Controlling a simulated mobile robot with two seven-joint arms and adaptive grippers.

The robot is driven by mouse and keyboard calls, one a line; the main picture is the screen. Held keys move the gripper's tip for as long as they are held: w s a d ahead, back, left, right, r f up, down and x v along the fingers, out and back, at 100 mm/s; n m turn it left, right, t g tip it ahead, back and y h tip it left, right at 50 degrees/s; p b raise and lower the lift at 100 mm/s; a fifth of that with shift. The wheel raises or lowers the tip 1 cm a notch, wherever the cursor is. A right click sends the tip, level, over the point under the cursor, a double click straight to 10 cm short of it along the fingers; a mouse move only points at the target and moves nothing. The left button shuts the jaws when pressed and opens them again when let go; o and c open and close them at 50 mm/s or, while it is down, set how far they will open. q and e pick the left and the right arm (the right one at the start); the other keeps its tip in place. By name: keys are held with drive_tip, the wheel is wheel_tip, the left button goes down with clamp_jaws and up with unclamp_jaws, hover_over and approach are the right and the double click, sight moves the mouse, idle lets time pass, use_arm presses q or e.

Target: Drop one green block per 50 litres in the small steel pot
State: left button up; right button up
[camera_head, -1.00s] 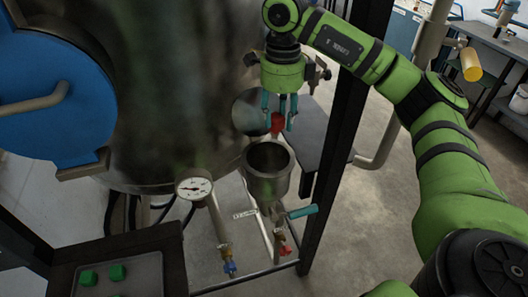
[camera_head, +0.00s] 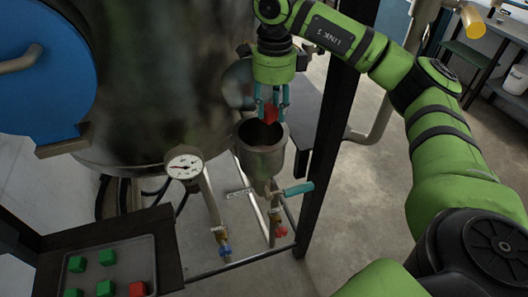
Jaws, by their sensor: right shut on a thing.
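The small steel pot (camera_head: 261,160) stands open at the top beside the big tank, above a pipe with a teal-handled valve. My right gripper (camera_head: 271,110) points down just over the pot's mouth, shut on a red block (camera_head: 270,114). Green blocks (camera_head: 107,257) lie in a dark tray (camera_head: 133,247) at the lower left, several of them. Another red block (camera_head: 137,289) lies there too. A round dial gauge (camera_head: 184,165) stands left of the pot; its figures are too small to read. My left gripper is out of view.
The large steel tank (camera_head: 165,80) with a blue round door (camera_head: 40,80) fills the left. A dark upright post (camera_head: 335,130) stands right of the pot, close to my right arm. The teal valve handle (camera_head: 298,189) juts out below the pot.

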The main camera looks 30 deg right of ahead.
drive_tip(key=o, duration=1.2)
drive_tip(key=shift+c, duration=0.2)
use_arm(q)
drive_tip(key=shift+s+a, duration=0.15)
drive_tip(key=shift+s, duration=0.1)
use_arm(e)
wheel_tip(320, 180, up, 12)
